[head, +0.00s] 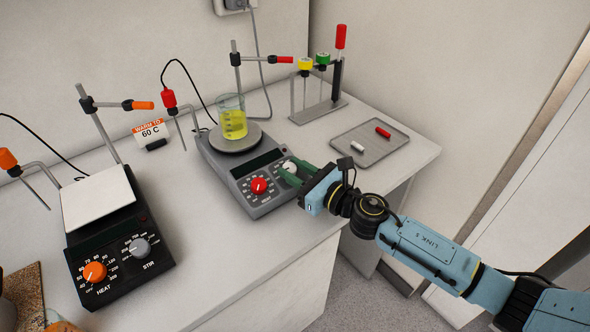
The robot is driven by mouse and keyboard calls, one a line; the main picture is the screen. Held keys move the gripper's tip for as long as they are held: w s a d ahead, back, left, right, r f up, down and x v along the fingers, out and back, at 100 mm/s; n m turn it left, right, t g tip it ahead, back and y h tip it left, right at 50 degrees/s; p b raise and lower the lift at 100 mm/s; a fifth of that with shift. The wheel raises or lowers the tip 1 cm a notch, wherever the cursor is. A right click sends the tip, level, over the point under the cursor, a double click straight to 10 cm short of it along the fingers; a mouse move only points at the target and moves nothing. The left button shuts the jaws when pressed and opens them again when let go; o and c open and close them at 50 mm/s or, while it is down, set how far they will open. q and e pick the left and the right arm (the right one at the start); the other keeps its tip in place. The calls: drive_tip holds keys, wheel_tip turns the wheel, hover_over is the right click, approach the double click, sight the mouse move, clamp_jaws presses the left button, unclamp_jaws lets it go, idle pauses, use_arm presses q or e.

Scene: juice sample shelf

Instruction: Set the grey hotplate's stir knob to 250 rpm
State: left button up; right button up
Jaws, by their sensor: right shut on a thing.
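The grey hotplate (262,200) stands mid-counter, with a beaker (232,118) of yellow liquid on its round plate. Its front panel has a red knob (259,186) on the left and a white stir knob (290,166) on the right. My right gripper (289,175) reaches in from the right, and its green fingers are shut on the stir knob. The fingers hide part of the knob and its dial, so I cannot read its setting. My left gripper is out of view.
A black hotplate (117,244) with a square white top stands at the left. A "Warm to 60 C" card (152,132) stands behind. A rack (318,108) with coloured-capped items and a grey tray (369,143) with red and white pieces lie to the right.

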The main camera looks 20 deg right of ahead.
drive_tip(key=shift+s+a+r+m+t+h+p, duration=0.1)
drive_tip(key=shift+m+t+h+p, duration=0.4)
drive_tip(key=shift+m+h, duration=0.4)
drive_tip(key=shift+a+m+t+h+p, duration=0.1)
drive_tip(key=shift+m+t+h+p, duration=0.35)
drive_tip(key=shift+m+h, duration=0.4)
drive_tip(key=shift+a+m+t+h+p, duration=0.2)
drive_tip(key=shift+m+h+p, duration=0.45)
drive_tip(key=shift+m+h, duration=1.5)
drive_tip(key=shift+h, duration=0.4)
drive_tip(key=o, duration=1)
drive_tip(key=s, duration=1.3)
drive_tip(key=shift+s+d, duration=0.2)
drive_tip(key=shift+d, duration=0.1)
